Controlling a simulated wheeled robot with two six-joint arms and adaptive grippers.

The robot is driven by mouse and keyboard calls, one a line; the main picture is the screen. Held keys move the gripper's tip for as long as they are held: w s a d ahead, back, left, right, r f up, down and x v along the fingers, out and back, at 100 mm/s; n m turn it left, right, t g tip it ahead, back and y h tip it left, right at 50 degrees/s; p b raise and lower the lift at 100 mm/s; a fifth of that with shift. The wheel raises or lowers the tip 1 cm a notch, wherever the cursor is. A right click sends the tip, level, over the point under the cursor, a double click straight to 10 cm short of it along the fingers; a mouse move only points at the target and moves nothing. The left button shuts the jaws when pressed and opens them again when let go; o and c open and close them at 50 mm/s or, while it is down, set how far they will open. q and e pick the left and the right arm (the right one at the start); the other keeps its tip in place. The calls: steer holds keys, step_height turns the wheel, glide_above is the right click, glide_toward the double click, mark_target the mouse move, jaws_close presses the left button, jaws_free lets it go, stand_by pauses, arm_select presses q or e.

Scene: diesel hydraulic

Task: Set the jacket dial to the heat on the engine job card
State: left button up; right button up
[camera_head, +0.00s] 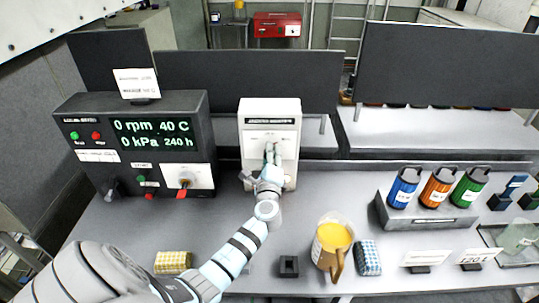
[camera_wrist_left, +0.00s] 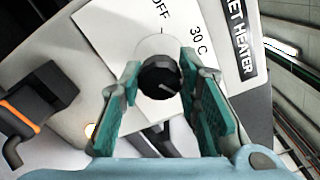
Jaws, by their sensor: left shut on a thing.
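The jacket heater (camera_head: 270,112) is a white upright box at the back centre of the bench. Its round black dial (camera_wrist_left: 159,77) shows in the wrist view, with OFF and 30 C printed around it. A pale pointer line on the dial points to the lower right there. My left gripper (camera_head: 270,155) is shut on the dial, its teal fingers on either side; it hides the dial in the head view. A white card (camera_head: 137,83) stands on top of the dark console; its print is too small to read surely. My right gripper is not in view.
The dark console (camera_head: 140,105) at left reads 0 rpm, 40 C, 0 kPa, 240 h. A jug of yellow liquid (camera_head: 332,240), a blue checked cloth (camera_head: 368,258) and a yellow one (camera_head: 173,262) lie near the front. Coloured bottles (camera_head: 437,187) stand in a rack at right.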

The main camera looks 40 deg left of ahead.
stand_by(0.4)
arm_select(q)
steer(key=o, duration=1.1)
steer(key=shift+o, duration=0.2)
steer(key=v, duration=1.2)
